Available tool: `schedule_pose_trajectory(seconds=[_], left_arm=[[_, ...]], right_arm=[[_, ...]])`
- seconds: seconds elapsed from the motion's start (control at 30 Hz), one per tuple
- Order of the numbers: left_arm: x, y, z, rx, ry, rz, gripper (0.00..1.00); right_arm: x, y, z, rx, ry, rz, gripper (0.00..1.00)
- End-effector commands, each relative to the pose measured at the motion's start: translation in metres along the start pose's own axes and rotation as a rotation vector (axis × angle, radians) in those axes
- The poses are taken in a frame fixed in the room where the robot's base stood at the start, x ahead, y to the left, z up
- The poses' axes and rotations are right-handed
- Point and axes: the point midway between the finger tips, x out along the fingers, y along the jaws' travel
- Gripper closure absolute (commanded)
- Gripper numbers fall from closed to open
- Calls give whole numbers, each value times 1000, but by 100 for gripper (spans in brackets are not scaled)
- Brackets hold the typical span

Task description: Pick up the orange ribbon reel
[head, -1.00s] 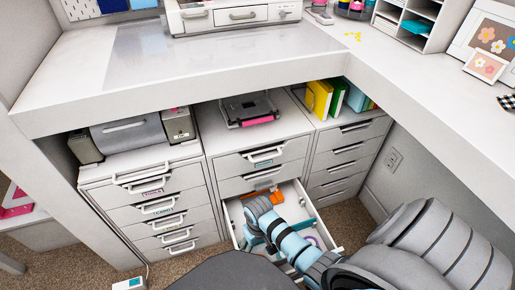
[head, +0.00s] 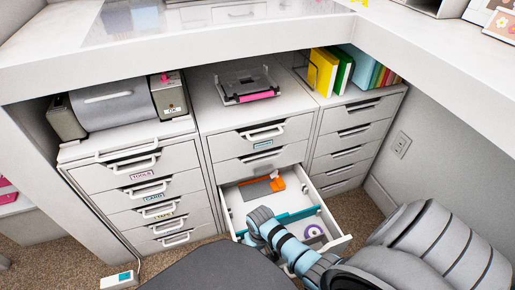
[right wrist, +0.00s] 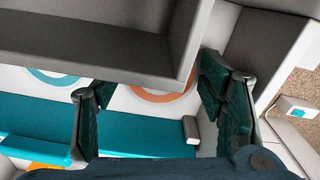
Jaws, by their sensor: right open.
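The orange ribbon reel (right wrist: 160,99) shows in the right wrist view as an orange ring on the white drawer floor. A grey edge covers its upper part. My right gripper (right wrist: 158,98) is open, its dark fingers on either side of the reel in that view, with nothing between them held. In the head view my right arm (head: 285,244) reaches into the open drawer (head: 340,243); its gripper and the orange reel cannot be made out there. My left gripper is not in view.
A teal divider (head: 290,218) crosses the drawer. Behind it lie an orange object (head: 277,184) and a grey piece (head: 255,190). A teal ring (right wrist: 52,76) shows in the wrist view. Shut drawers (head: 150,190) stand at left.

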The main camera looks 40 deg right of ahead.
Motion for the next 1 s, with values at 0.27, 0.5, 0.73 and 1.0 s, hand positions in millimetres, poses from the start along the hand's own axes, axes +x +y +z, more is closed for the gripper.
schedule_pose_trajectory(seconds=[0.27, 0.5, 0.73, 1.0], left_arm=[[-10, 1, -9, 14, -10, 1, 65], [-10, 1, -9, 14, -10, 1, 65], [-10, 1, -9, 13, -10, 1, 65], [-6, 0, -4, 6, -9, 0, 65]], right_arm=[[9, 0, 0, -1, 1, 0, 36], [8, 0, 0, 0, 0, 0, 54], [8, 0, 0, -1, 0, 0, 68], [1, 0, 0, 0, 0, 0, 68]])
